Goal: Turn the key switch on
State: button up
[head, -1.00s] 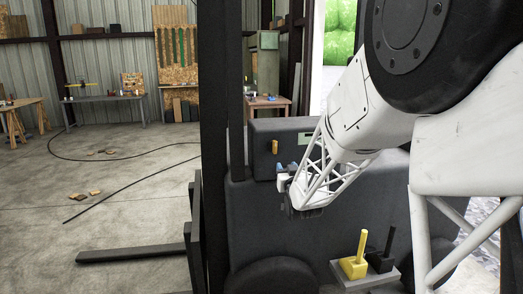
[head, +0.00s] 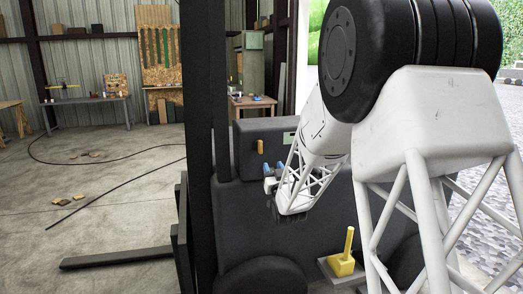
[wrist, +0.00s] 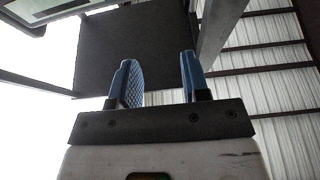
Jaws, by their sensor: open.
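A small orange upright piece (head: 260,147), perhaps the key switch, is on the front of a dark console box (head: 240,160) on the vehicle. It is too small in the head view to tell its position. My gripper (head: 270,180) is just below and slightly right of it in the picture, with blue fingertips, apart from it. In the wrist view my gripper (wrist: 156,75) is open and empty, its two blue fingers pointing at a dark flat surface (wrist: 135,45). No key shows between the fingers there.
A pale display (head: 289,138) is on the console, right of the orange piece. A dark mast post (head: 202,120) rises left of the console. Tables and boards stand far back.

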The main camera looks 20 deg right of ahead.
send_near(261, 148)
jog(key=shift+x, duration=4.8)
grip_shut()
